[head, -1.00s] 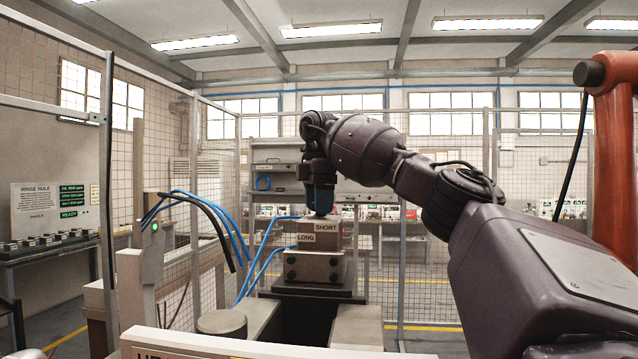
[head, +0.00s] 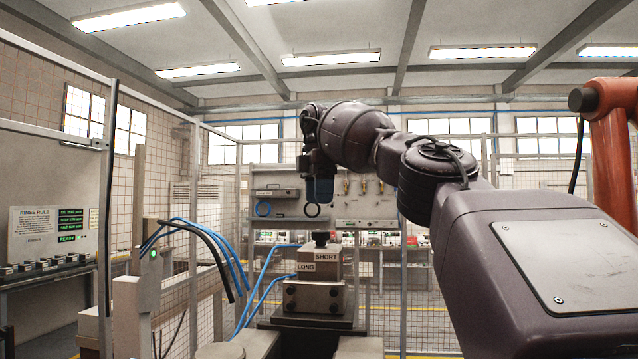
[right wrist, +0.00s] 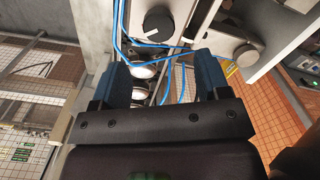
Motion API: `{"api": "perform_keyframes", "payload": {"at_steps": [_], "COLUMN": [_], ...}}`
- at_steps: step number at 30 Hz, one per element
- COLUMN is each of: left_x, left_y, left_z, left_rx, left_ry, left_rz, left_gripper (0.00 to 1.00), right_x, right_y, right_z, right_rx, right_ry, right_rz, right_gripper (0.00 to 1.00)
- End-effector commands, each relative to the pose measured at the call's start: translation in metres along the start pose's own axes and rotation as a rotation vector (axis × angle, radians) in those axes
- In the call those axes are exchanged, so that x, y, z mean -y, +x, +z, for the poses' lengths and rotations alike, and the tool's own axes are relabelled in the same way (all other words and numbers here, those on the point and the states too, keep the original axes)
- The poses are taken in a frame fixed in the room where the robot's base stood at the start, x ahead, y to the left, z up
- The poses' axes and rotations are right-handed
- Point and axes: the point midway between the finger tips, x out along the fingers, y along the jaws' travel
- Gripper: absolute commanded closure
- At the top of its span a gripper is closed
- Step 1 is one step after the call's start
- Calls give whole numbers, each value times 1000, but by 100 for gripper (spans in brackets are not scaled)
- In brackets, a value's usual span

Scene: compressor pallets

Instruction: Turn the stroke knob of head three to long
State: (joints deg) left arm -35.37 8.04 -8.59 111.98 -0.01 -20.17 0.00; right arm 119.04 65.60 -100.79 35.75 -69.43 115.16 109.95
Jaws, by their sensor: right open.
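A dark round knob (head: 320,238) stands on top of a grey block (head: 320,268) labelled SHORT and LONG on its front. SHORT is higher and to the right of LONG. My right gripper (head: 320,196) hangs above the knob, pointing down, with a clear gap between them. In the right wrist view its two blue fingers (right wrist: 162,68) are apart and empty. A black knob (right wrist: 157,20) with a white pointer line lies beyond the fingertips there. No head number is readable. My left gripper is not in view.
Blue hoses (head: 262,280) run to the left side of the block. Black and blue cables arch from a post (head: 150,285) with a green light. Mesh fencing surrounds the cell. An orange robot arm (head: 612,150) stands at the right. A tool board (head: 375,205) is behind.

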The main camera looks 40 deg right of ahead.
Motion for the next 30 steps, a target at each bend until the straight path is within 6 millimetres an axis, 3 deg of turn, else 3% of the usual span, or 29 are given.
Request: {"api": "perform_keyframes", "payload": {"at_steps": [18,30], "left_x": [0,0], "left_y": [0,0], "left_z": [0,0], "left_rx": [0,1], "left_ry": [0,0], "left_rz": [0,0], "left_gripper": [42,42], "right_x": [0,1], "right_y": [-23,-26], "right_z": [0,0], "right_rx": [1,0], "right_ry": [1,0], "right_rz": [3,6], "right_gripper": [31,31]}}
